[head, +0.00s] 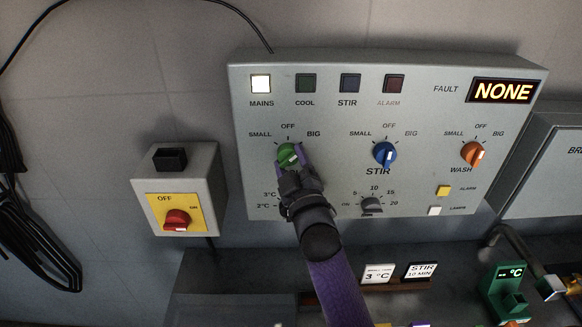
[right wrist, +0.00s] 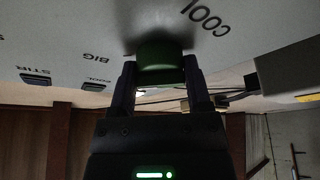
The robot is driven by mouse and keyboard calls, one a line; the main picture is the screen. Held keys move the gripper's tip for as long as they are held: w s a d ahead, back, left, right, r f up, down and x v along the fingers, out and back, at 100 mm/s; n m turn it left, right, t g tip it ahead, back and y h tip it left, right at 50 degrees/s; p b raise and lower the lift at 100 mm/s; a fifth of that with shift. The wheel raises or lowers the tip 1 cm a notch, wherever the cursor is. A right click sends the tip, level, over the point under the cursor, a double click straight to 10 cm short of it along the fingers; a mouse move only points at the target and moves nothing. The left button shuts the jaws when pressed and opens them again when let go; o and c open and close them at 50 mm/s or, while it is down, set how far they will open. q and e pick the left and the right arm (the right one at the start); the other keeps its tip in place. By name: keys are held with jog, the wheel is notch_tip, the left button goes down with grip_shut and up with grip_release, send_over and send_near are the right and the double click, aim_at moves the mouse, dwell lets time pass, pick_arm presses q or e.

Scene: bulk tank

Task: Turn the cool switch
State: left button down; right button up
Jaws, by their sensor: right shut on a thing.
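The cool switch is a round green knob (head: 287,153) at the left of the grey control panel, with SMALL, OFF and BIG printed around it. My right gripper (head: 292,163) is on it from below and hides its lower part and its own name label. In the right wrist view the green knob (right wrist: 160,58) sits between the two dark fingers (right wrist: 160,82), which are shut on it. A pale mark shows on the knob, but I cannot tell its exact setting. The MAINS lamp (head: 261,84) is lit; the COOL lamp (head: 305,83) is dark. My left gripper is not in view.
The panel also carries a blue STIR knob (head: 384,154), an orange WASH knob (head: 473,154) and a grey dial (head: 371,204). The FAULT display (head: 503,91) reads NONE.

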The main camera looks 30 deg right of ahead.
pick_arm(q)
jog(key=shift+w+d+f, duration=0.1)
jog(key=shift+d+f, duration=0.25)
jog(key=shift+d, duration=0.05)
pick_arm(e)
jog(key=shift+f+m, duration=0.15)
jog(key=shift+m, duration=0.55)
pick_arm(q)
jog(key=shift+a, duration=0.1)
pick_arm(e)
jog(key=o, duration=1)
jog(key=shift+o, duration=1.3)
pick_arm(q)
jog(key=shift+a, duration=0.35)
